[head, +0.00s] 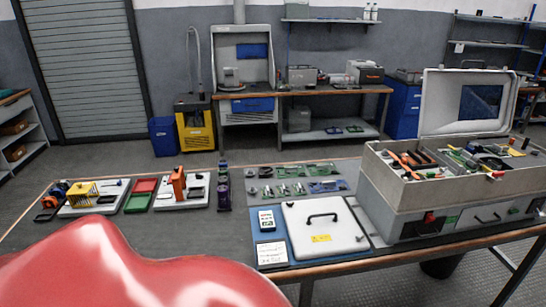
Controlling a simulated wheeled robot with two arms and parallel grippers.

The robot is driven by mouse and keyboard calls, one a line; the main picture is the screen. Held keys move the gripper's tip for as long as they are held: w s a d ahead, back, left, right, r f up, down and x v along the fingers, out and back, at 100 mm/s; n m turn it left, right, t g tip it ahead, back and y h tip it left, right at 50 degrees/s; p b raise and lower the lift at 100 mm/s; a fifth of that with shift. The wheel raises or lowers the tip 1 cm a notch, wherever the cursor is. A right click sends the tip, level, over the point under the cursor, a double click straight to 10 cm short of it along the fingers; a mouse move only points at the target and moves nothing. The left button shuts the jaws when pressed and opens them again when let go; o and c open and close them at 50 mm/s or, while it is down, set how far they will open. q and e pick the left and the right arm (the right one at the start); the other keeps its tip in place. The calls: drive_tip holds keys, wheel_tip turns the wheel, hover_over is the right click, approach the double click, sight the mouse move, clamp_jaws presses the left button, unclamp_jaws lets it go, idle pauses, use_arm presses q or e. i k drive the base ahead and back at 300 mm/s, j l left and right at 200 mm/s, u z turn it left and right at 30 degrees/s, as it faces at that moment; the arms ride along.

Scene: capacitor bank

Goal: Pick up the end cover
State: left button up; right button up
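A white square cover with a black bar handle (325,229) lies flat on the table, right of the middle, and looks like the end cover. A yellow label is on its front part, and its handle faces up and is clear. Neither of my grippers is in view. A large smooth red shape fills the lower left and hides the table's near left part.
A grey case with an open lid and tools (425,190) stands right of the cover. A small meter (267,220) and a white card (271,252) lie left of it. Green boards and small parts (296,179) lie behind. Trays and tools (143,194) sit farther left.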

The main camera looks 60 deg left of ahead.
sight(316, 228)
drive_tip(key=u, duration=1.55)
drive_tip(key=i+l+u, duration=0.15)
drive_tip(key=l, duration=0.25)
drive_tip(key=i+l+u, duration=0.1)
drive_tip(key=l, duration=0.3)
drive_tip(key=i+l+u, duration=0.15)
drive_tip(key=l, duration=0.25)
drive_tip(key=i+l+u, duration=0.15)
drive_tip(key=l, duration=0.3)
drive_tip(key=i, duration=0.05)
